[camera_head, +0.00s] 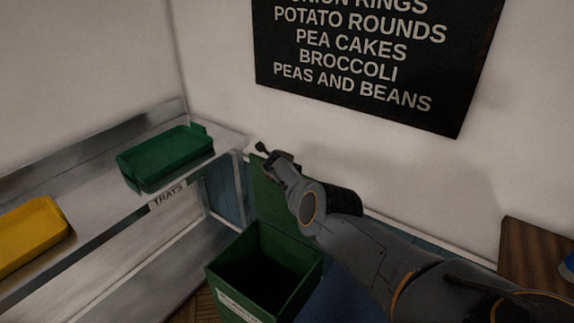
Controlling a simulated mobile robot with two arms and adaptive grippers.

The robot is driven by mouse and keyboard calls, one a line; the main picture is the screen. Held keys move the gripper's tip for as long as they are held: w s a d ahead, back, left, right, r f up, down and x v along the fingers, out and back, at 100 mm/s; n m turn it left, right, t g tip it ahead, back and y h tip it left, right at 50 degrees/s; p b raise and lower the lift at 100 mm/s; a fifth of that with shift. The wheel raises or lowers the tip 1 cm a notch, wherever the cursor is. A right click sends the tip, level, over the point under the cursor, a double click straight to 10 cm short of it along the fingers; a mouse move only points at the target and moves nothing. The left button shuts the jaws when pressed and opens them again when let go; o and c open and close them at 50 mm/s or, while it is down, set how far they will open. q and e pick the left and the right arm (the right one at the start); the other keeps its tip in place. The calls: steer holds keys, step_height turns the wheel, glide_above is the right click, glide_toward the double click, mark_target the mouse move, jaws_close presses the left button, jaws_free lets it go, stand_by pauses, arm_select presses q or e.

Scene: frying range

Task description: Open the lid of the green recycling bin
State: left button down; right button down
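The green recycling bin (263,282) stands on the floor at the lower middle, with a white label on its front. Its top is open and the inside looks dark and empty. Its green lid (268,198) stands upright behind the opening. My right arm comes in from the right, and my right gripper (268,152) is at the top edge of the raised lid. The arm covers part of the lid's right side. I cannot tell whether the gripper touches the lid or whether its fingers are open. My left gripper is out of view.
A metal counter (95,195) runs along the left, holding a green tray (165,158) and a yellow tray (30,236). A dark menu board (370,60) hangs on the back wall. A wooden surface (535,250) is at the right edge.

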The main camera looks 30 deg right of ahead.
steer(key=shift+s+a+f, duration=0.1)
steer(key=shift+s+f, duration=0.15)
steer(key=shift+f, duration=0.25)
steer(key=c, duration=1.3)
jaws_free()
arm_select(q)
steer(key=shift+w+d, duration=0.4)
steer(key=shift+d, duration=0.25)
arm_select(e)
steer(key=shift+w+d, duration=0.2)
steer(key=shift+d, duration=0.05)
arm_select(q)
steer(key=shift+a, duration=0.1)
arm_select(e)
steer(key=shift+a+r, duration=0.1)
steer(key=shift+r, duration=0.1)
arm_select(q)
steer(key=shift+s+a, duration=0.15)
arm_select(e)
step_height(320, 180, up, 10)
steer(key=shift+f, duration=0.1)
